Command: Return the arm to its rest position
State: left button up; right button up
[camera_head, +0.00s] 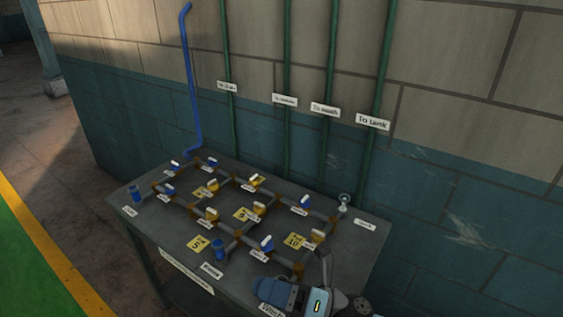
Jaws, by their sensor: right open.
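My right gripper (326,270) shows at the bottom of the head view, over the near right part of the grey table. Its blue-grey and pale wrist parts lie just below it, cut by the frame's lower edge. It is open, and I see nothing held in it. It appears apart from the nearest valves, though its height over the table is hard to judge. My left gripper is not in view.
The table (150,222) carries a pipe grid with several blue and yellow valves and labels. A blue pipe (191,85) and green pipes (381,62) rise along the brick wall (470,140) behind. Open floor (50,165) lies to the left.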

jog(key=d+f+m+t+h+p, duration=0.1)
jog(key=d+f+m+t+h, duration=0.25)
jog(key=m, duration=0.55)
jog(key=w+d+f+m+t+h+p, duration=0.1)
jog(key=d+f+m+t+h, duration=0.3)
jog(key=m, duration=0.5)
jog(key=d+f+m+t+h+p, duration=0.1)
jog(key=d+f+m+t+h, duration=0.2)
jog(key=d+m+t+h, duration=0.45)
jog(key=s+d+f+m+g+h, duration=0.2)
jog(key=s+d+f+m+g, duration=0.1)
jog(key=s+f+m, duration=0.2)
jog(key=s+d+f+m+g+h+p, duration=0.1)
jog(key=s+d+f+m+g, duration=0.3)
jog(key=s+f+m, duration=0.2)
jog(key=shift+f+m+h, duration=0.4)
jog(key=shift+f+m, duration=0.35)
